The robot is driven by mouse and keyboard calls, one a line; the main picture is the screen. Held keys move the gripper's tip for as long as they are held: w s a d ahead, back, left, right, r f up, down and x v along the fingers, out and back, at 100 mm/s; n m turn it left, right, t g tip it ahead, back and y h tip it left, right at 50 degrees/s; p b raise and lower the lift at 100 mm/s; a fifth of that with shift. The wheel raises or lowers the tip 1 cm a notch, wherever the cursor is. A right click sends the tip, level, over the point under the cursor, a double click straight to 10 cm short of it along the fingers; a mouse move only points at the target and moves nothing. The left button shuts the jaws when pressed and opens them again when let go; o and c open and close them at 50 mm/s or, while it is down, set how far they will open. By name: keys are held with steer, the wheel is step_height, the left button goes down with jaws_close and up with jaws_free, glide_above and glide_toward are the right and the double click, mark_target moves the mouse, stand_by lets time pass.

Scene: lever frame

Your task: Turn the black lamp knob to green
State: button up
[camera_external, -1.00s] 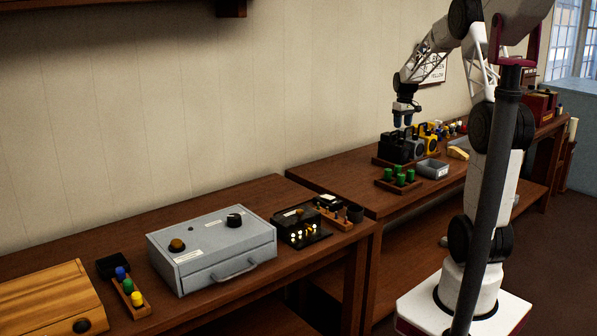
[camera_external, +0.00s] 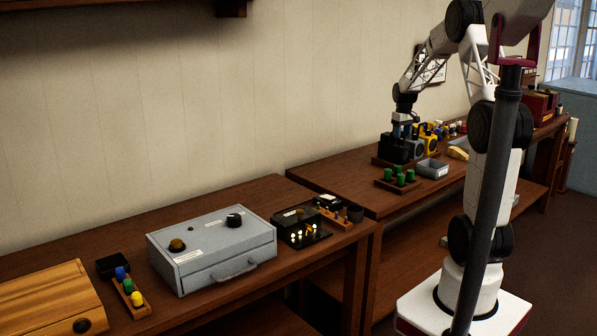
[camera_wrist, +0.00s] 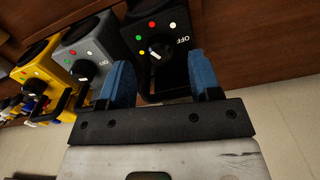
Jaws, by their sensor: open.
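The black lamp (camera_wrist: 188,68) fills the upper middle of the wrist view. Its black knob (camera_wrist: 160,46) has a white mark and sits among green (camera_wrist: 138,37), red, white and yellow dots and an "OFF" label (camera_wrist: 182,40). Which dot the mark points at is hard to tell. My gripper (camera_wrist: 162,76) is open, its blue fingers at the left and right of the lamp's near part, with the knob beyond the gap between them. In the external view, my gripper (camera_external: 403,131) is just over the black lamp (camera_external: 393,151) and partly covers it.
A grey lamp (camera_wrist: 88,55) and a yellow lamp (camera_wrist: 38,68) stand close by on the left in the wrist view. In the external view, a tray of green pieces (camera_external: 398,184) and a grey bin (camera_external: 433,168) lie in front. A separate bench holds a grey box (camera_external: 210,255).

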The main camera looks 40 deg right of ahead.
mark_target(401, 139)
steer(key=shift+f, duration=1.6)
steer(key=c, duration=0.9)
